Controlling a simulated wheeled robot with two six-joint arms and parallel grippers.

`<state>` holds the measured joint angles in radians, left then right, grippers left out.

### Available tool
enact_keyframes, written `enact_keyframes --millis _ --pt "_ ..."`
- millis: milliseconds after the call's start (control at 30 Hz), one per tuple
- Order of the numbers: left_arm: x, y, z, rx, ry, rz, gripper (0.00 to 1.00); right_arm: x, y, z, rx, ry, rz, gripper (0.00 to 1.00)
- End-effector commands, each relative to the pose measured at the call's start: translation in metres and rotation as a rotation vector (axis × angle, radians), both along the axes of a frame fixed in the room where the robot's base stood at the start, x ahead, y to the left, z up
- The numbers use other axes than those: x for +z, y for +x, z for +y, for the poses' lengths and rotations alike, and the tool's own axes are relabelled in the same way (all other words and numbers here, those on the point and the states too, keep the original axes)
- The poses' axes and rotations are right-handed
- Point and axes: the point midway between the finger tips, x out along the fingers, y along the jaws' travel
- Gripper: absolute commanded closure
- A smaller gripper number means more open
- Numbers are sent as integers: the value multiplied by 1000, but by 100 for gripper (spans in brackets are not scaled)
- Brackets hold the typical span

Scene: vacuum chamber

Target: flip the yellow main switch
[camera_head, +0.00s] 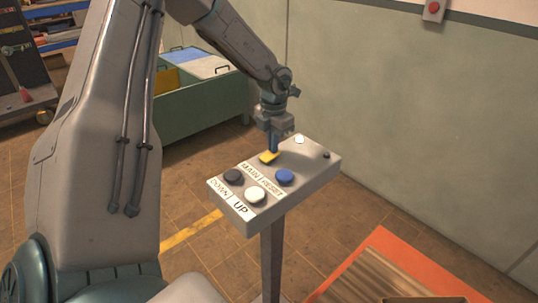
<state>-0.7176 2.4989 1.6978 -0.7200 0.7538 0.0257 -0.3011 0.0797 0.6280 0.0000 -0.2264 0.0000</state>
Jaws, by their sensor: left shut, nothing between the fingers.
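The yellow main switch (268,158) sits on the top face of the grey control box (318,162), behind the label "MAIN". My left gripper (273,150) points down at the switch, its shut fingertips right at the switch's upper right edge. I cannot tell whether they touch it. Nothing shows between the fingers. The box also carries a blue button (285,177), a white button (255,195) and a dark button (233,176), with labels "RESET", "DOWN" and "UP". My right gripper does not show.
The control box stands on a grey post (272,255). A green bin (205,112) with blue and white lids stands behind it. An orange-edged platform (375,245) lies at the lower right. A green wall (420,110) runs along the right.

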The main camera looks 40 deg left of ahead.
Motion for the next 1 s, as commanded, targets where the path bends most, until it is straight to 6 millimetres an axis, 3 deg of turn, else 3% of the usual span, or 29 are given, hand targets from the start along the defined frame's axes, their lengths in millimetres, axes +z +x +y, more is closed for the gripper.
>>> enact_keyframes --millis 433,1000 --pt "-1 0 0 0 0 0 100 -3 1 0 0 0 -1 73" --pt "45 0 0 1 0 0 100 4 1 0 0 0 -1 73"
